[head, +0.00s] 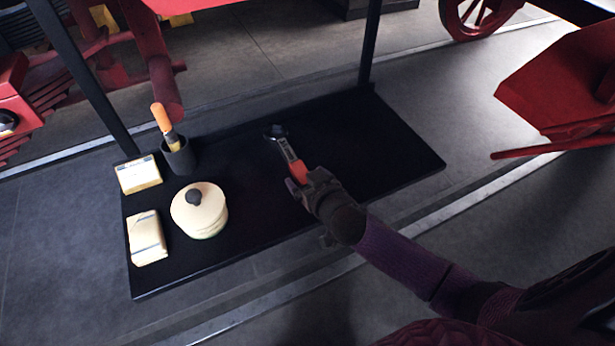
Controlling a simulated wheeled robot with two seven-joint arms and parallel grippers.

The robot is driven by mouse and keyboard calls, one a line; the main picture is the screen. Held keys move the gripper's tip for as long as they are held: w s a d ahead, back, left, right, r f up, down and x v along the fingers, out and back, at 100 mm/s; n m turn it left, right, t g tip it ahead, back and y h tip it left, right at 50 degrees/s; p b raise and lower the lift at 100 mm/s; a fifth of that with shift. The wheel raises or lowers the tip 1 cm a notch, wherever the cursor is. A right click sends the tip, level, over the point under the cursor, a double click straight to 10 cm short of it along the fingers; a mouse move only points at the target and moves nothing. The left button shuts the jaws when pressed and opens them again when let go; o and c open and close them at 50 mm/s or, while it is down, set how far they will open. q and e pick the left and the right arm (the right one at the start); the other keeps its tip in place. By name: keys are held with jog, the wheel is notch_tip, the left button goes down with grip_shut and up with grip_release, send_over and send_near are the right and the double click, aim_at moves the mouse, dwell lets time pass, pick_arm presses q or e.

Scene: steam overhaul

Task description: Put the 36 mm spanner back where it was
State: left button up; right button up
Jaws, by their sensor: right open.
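The spanner (289,153) has a grey ring-like head and an orange-red grip, and shows over the middle of the black hanging shelf (240,250). Its head points away from me, to the upper left. My right gripper (305,184) is open at the near end of the spanner's grip, and its fingers hide that end. I cannot tell whether the fingers touch the grip, or whether the spanner lies flat on the shelf. Any size marking is too small to read. My left gripper is not in view.
On the shelf's left part stand a cream lidded pot (200,211), a dark cup (179,158) with an orange-handled brush (161,117), and two pale packets (139,174) (147,238). Dark posts (370,45) rise at the back. The shelf's right part is clear.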

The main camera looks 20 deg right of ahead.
jog(key=s+a+r+n+g+p, duration=0.15)
jog(key=s+g, duration=0.35)
jog(key=s, duration=0.7)
jog(key=s+a+r+g+p, duration=0.15)
jog(key=s+g, duration=0.35)
jog(key=s, duration=0.7)
jog(key=s+f+g+b, duration=0.2)
jog(key=s+f+b, duration=0.1)
jog(key=f, duration=1.8)
jog(key=s+d+f+b, duration=0.1)
jog(key=s+d+f, duration=0.2)
jog(key=s+f, duration=0.8)
jog(key=shift+s+f+n+g+h, duration=0.3)
jog(key=shift+s+f+n+g, duration=0.1)
jog(key=shift+s, duration=0.1)
jog(key=shift+d, duration=0.1)
